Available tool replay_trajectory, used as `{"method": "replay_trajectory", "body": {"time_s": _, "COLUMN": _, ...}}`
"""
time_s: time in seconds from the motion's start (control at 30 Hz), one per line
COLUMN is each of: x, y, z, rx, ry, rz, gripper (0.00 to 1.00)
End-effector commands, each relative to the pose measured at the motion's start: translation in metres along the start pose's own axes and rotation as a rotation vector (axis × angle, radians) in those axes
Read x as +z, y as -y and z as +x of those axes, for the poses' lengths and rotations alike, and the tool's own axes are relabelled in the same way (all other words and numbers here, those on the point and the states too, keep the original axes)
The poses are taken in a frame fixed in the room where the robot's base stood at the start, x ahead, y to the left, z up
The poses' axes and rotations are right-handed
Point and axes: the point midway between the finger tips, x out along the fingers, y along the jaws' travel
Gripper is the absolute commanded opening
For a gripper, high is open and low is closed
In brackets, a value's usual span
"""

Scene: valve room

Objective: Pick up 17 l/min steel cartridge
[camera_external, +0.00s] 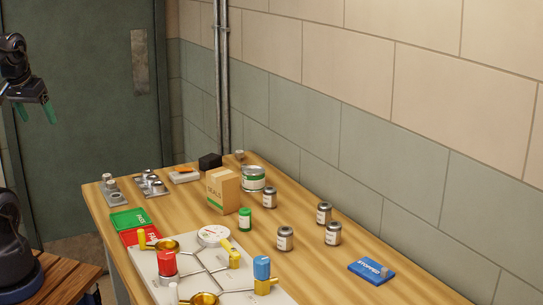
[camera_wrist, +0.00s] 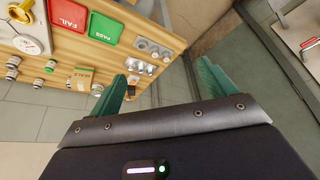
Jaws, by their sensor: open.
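Several small steel cartridges with pale labels stand upright on the wooden bench in the external view: one near the green-banded can (camera_external: 270,198), two towards the wall (camera_external: 324,213) (camera_external: 333,234), and one nearer the front (camera_external: 285,238). Their label text is too small to read, so I cannot tell which is 17 l/min. A green cartridge (camera_external: 244,220) stands by the box. My gripper (camera_external: 35,113) hangs at the upper left, well away from the bench top. Its green fingers are apart and empty, as the wrist view (camera_wrist: 162,72) also shows.
The bench (camera_external: 365,290) holds a cardboard seals box (camera_external: 222,192), a green-banded can (camera_external: 253,178), a green pass pad (camera_external: 128,220), a red fail pad (camera_external: 140,236), a blue stopped sign (camera_external: 371,271) and a white valve board (camera_external: 150,268). The block wall runs along the back.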

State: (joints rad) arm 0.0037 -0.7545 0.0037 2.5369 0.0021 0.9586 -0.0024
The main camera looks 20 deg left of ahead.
Motion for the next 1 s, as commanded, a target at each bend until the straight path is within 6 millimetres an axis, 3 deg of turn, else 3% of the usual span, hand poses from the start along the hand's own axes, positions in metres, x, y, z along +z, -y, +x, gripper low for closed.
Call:
{"method": "replay_trajectory", "body": {"time_s": 0.03, "x": 0.0, "y": 0.0, "z": 0.0, "rx": 0.0, "ry": 0.0, "rz": 0.0, "gripper": 0.72}}
{"method": "replay_trajectory", "body": {"time_s": 0.1, "x": 0.0, "y": 0.0, "z": 0.0, "rx": 0.0, "ry": 0.0, "rz": 0.0, "gripper": 0.61}}
{"method": "replay_trajectory", "body": {"time_s": 0.37, "x": -0.001, "y": 0.0, "z": 0.0, "rx": 0.001, "ry": 0.0, "rz": -0.002, "gripper": 0.61}}
{"method": "replay_trajectory", "body": {"time_s": 0.53, "x": -0.016, "y": -0.012, "z": 0.004, "rx": 0.027, "ry": 0.007, "rz": -0.046, "gripper": 0.61}}
{"method": "replay_trajectory", "body": {"time_s": 0.77, "x": -0.062, "y": -0.059, "z": 0.018, "rx": 0.108, "ry": 0.046, "rz": -0.222, "gripper": 0.61}}
{"method": "replay_trajectory", "body": {"time_s": 1.0, "x": -0.105, "y": -0.124, "z": 0.041, "rx": 0.176, "ry": 0.114, "rz": -0.428, "gripper": 0.61}}
